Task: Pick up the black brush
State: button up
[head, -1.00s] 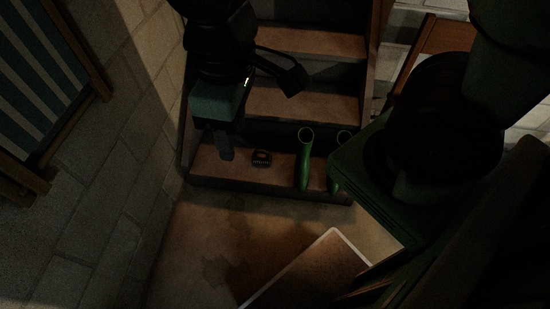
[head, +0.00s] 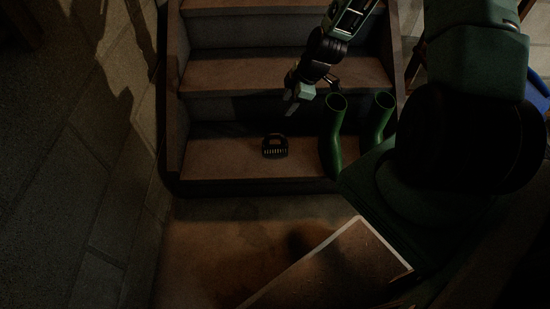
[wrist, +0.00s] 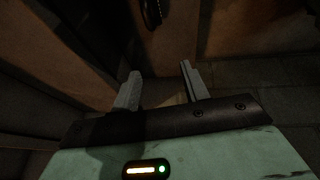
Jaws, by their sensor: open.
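The black brush (head: 274,147) lies on the lowest wooden step in the head view, with its pale bristles toward the front edge. My gripper (head: 292,106) is above and slightly right of it in the head view, apart from it and empty. In the wrist view the two fingers of my gripper (wrist: 160,70) are spread with nothing between them. A dark curved object at the top edge of the wrist view, probably the brush (wrist: 152,13), is partly cut off and lies beyond the fingertips.
More steps (head: 230,75) rise behind. A brick wall (head: 105,150) is at left. A pale-edged mat or board (head: 350,265) lies on the floor in front.

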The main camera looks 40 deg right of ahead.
jog(key=b, duration=0.2)
send_near(276, 134)
jog(key=shift+t, duration=0.3)
jog(key=b+x, duration=0.4)
jog(key=x, duration=0.1)
jog(key=shift+s+f, duration=0.15)
jog(key=shift+s, duration=0.25)
jog(key=shift+b+x, duration=2)
jog(key=shift+x, duration=1.05)
grip_shut()
